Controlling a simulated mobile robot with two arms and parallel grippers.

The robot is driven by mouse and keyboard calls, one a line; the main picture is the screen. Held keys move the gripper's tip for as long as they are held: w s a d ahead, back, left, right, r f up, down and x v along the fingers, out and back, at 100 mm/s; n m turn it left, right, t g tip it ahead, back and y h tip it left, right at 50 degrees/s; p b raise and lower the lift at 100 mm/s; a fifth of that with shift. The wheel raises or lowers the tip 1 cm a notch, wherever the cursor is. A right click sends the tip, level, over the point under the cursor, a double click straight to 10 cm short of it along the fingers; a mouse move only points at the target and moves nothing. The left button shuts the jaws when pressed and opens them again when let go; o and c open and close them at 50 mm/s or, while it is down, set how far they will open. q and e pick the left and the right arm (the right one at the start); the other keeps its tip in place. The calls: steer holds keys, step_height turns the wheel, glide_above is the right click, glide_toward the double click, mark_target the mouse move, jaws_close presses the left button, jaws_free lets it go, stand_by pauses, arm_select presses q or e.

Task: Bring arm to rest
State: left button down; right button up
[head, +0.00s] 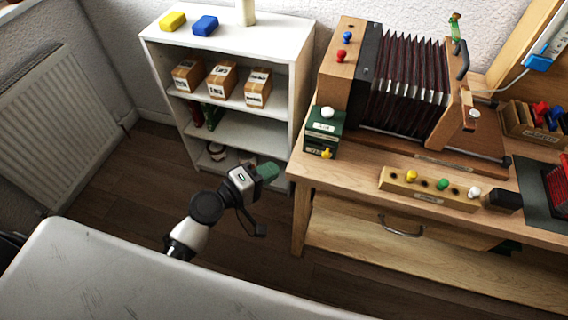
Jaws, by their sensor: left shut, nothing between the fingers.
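My left arm comes up from the lower left, and its gripper (267,172) is over the floor between the white shelf and the wooden bench. The gripper is shut and empty, with its green end pointing right toward the gap beside the bench. It appears apart from the shelf and the bench, though the distance in depth is hard to judge. My right gripper is not in view.
The white shelf (257,127) holds several labelled boxes, with yellow (172,20) and blue (205,25) blocks on top. The wooden bench (352,175) carries a bellows device (407,80), a dark green box (322,133) and a peg rail (428,190). A radiator (58,125) stands left. Floor (120,185) is clear.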

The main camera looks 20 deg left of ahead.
arm_select(q)
steer(key=shift+s+a+r, duration=0.1)
steer(key=shift+s+a, duration=0.25)
steer(key=shift+s, duration=0.2)
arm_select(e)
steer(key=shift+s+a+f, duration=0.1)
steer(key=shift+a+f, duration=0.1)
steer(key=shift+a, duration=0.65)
